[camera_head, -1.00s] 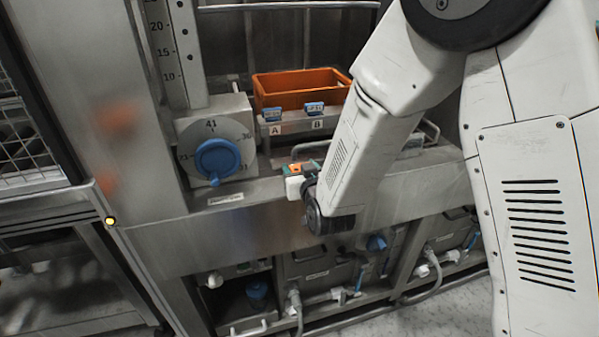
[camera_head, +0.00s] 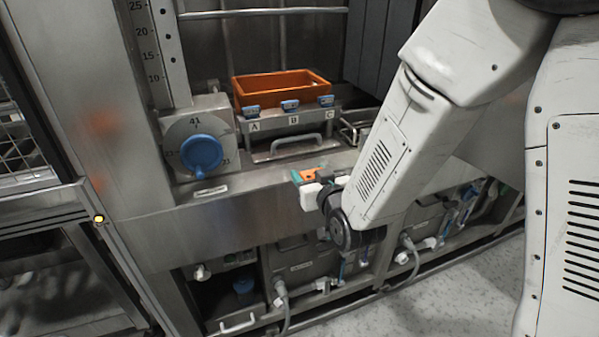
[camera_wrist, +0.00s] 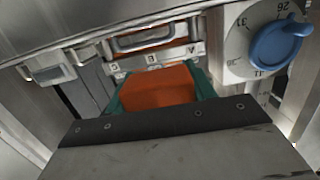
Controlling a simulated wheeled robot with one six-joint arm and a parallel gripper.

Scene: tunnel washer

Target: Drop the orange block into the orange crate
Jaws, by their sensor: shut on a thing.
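The orange block (camera_wrist: 160,86) is between the green fingers of my gripper (camera_wrist: 162,92) in the wrist view, and my gripper is shut on it. In the head view the orange block (camera_head: 309,175) shows small at the tip of my gripper (camera_head: 308,178), in front of the steel ledge. The orange crate (camera_head: 285,93) sits higher and farther back, behind the panel marked A, B, C. The block is below and in front of the crate, apart from it. In the wrist view, the scene is upside down, and a strip of orange shows behind the labelled panel.
A blue knob on a dial (camera_head: 202,155) is left of the crate. Blue clips (camera_head: 290,105) and a metal handle (camera_head: 296,143) stand in front of the crate. A steel ledge (camera_head: 250,176) runs below. Hoses and valves (camera_head: 280,296) fill the space underneath.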

